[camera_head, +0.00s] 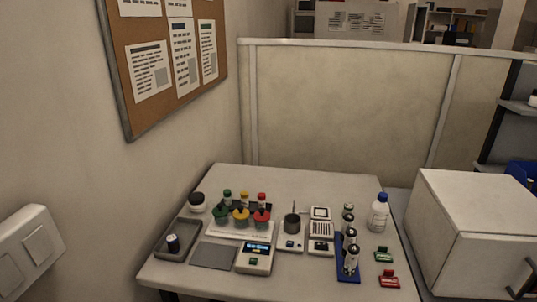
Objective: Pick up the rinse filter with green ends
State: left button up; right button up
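A small green item (383,255) lies near the right edge of the table, right of the blue rack. It may be the rinse filter with green ends, but it is too small to tell. A similar red item (389,279) lies just in front of it. Several pale cylinders with dark parts (351,257) stand in or by the blue rack (348,276); I cannot make out green ends on them. Neither of my grippers is in view.
The light table (285,180) also carries a grey tray (166,250) with a dark cylinder, a device with green, yellow and red-topped parts (240,216), small instruments, and a white bottle with a blue cap (378,213). A white cabinet (470,225) stands at the right.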

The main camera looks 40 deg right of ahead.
aim_at(348, 207)
jog(key=z, duration=1.95)
jog(key=k+l+u, duration=0.05)
